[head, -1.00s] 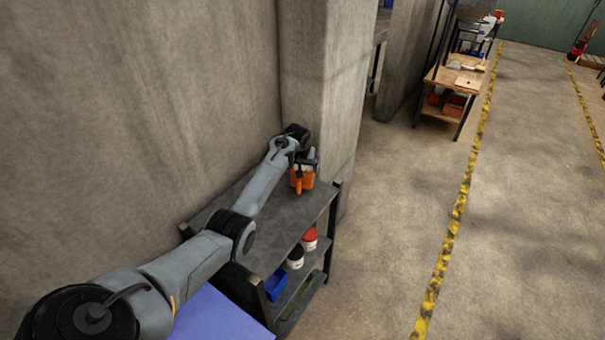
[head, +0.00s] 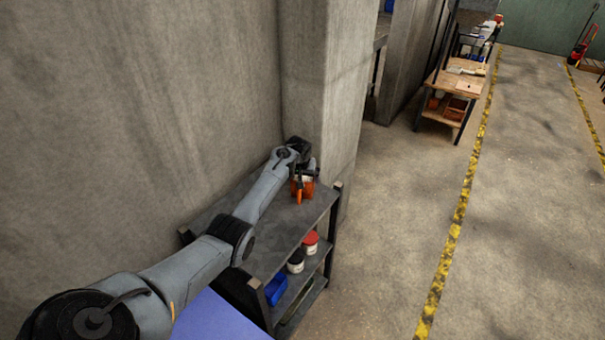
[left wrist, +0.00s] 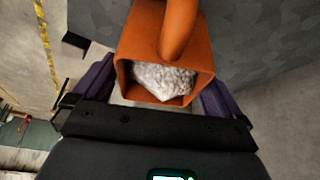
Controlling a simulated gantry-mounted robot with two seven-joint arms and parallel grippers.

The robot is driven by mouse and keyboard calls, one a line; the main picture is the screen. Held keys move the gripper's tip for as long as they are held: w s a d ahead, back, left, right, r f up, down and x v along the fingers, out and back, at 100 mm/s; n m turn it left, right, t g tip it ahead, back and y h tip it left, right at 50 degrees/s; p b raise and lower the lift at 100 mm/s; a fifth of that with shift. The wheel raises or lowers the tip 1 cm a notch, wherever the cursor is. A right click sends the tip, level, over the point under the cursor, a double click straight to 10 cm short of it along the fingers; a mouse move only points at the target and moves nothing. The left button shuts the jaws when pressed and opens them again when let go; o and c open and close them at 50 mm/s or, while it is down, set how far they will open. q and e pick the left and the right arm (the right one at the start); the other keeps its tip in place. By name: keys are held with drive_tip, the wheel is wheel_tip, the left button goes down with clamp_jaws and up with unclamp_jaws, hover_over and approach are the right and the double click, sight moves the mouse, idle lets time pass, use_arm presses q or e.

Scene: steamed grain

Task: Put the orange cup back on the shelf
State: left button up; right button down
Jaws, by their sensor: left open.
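The orange cup (head: 307,189) stands on the dark top board of the shelf (head: 268,228), near its far end by the concrete pillar. In the left wrist view the cup (left wrist: 123,62) is square-mouthed, with a thick orange handle and pale grain (left wrist: 163,82) inside. My left gripper (left wrist: 158,92) is open, with one purple finger on either side of the cup. A gap shows at least beside the right finger. In the head view my left gripper (head: 303,178) is at the cup, and its fingers are partly hidden. My right gripper is not in view.
A concrete wall (head: 130,110) and a pillar (head: 325,90) border the shelf closely. Red-lidded (head: 311,240) and dark-lidded (head: 295,262) containers and a blue bin (head: 276,289) sit on the lower board. The floor to the right is clear.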

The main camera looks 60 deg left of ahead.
use_arm(q)
drive_tip(key=shift+s+d+r, duration=0.1)
drive_tip(key=shift+d+r, duration=0.05)
drive_tip(key=shift+r, duration=0.45)
drive_tip(key=p+v, duration=0.2)
drive_tip(key=v, duration=0.7)
drive_tip(key=shift+s+r, duration=0.1)
drive_tip(key=shift+r, duration=0.05)
drive_tip(key=s+d+f+m, duration=0.2)
drive_tip(key=s+d+f, duration=0.2)
drive_tip(key=d, duration=0.4)
drive_tip(key=s+d+f+m, duration=0.3)
drive_tip(key=s+d+f, duration=0.1)
drive_tip(key=d, duration=0.5)
drive_tip(key=s+d+f+m, duration=0.2)
drive_tip(key=s+d+f, duration=0.2)
drive_tip(key=d, duration=0.4)
drive_tip(key=s+d+r+m+h, duration=0.1)
drive_tip(key=s+d+m+h, duration=0.2)
drive_tip(key=s+d, duration=1.4)
drive_tip(key=shift+d+r+m+t, duration=0.3)
drive_tip(key=shift+d+m, duration=0.2)
drive_tip(key=shift+d, duration=0.55)
